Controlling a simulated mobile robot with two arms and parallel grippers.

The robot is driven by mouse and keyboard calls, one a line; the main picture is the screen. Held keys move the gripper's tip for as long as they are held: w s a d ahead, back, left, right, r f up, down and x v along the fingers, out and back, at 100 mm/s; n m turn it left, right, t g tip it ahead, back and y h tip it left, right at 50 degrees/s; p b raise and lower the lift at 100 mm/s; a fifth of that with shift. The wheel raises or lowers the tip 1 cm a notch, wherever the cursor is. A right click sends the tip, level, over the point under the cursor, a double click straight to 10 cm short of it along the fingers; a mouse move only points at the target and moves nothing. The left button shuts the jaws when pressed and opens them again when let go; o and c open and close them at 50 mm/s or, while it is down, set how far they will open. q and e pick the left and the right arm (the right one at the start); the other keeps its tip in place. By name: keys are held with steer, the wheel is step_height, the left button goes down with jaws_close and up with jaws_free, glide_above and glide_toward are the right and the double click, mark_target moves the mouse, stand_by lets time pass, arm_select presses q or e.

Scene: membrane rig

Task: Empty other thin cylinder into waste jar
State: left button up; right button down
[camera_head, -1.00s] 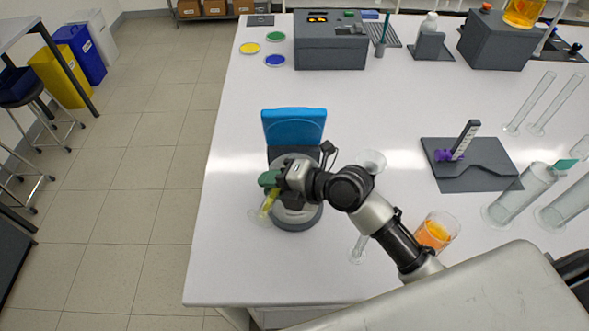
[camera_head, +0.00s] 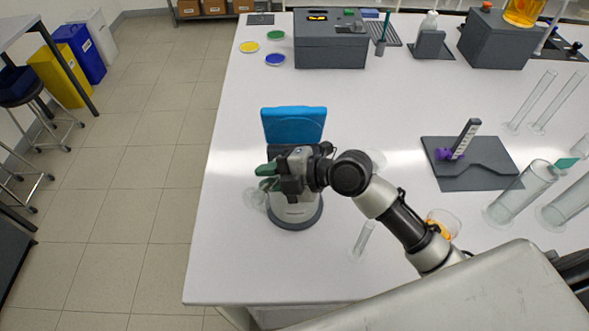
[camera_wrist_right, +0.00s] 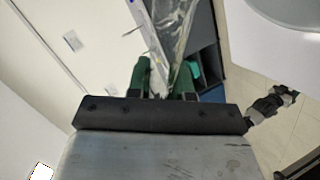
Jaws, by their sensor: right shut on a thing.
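My right gripper (camera_head: 266,177), with green fingers, is shut on a clear thin cylinder (camera_head: 256,199) above the left part of the bench. In the right wrist view the clear cylinder (camera_wrist_right: 168,30) rises between the green fingers (camera_wrist_right: 163,78). No yellow liquid shows in it now. A grey round body on a dark base (camera_head: 296,212) stands just under and beside the gripper. A beaker with orange liquid (camera_head: 438,228) stands partly behind my right arm. I cannot tell which vessel is the waste jar. My left gripper is not in view.
A blue upright block (camera_head: 294,124) stands behind the grey body. A clear slim glass piece (camera_head: 362,241) is near my forearm. Two thin cylinders (camera_head: 532,100) and wide cylinders (camera_head: 520,192) stand at right. A dark stand (camera_head: 470,165) sits centre right. The bench's middle is clear.

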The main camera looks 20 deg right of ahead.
steer(key=r+m+b, duration=0.1)
steer(key=w+d+r+m+g+y+b, duration=0.1)
steer(key=m, duration=0.1)
steer(key=w+r+m+y+b, duration=0.1)
steer(key=b, duration=0.1)
steer(key=shift+d+r+m+g, duration=0.1)
steer(key=shift+d+m+g, duration=0.2)
steer(key=shift+g, duration=0.1)
stand_by(0.8)
steer(key=s+f+n+p, duration=0.1)
steer(key=n+p, duration=0.1)
steer(key=s+a+f+n+t+h+p, duration=0.1)
steer(key=p, duration=0.1)
steer(key=shift+a+n, duration=0.3)
steer(key=shift+n, duration=0.1)
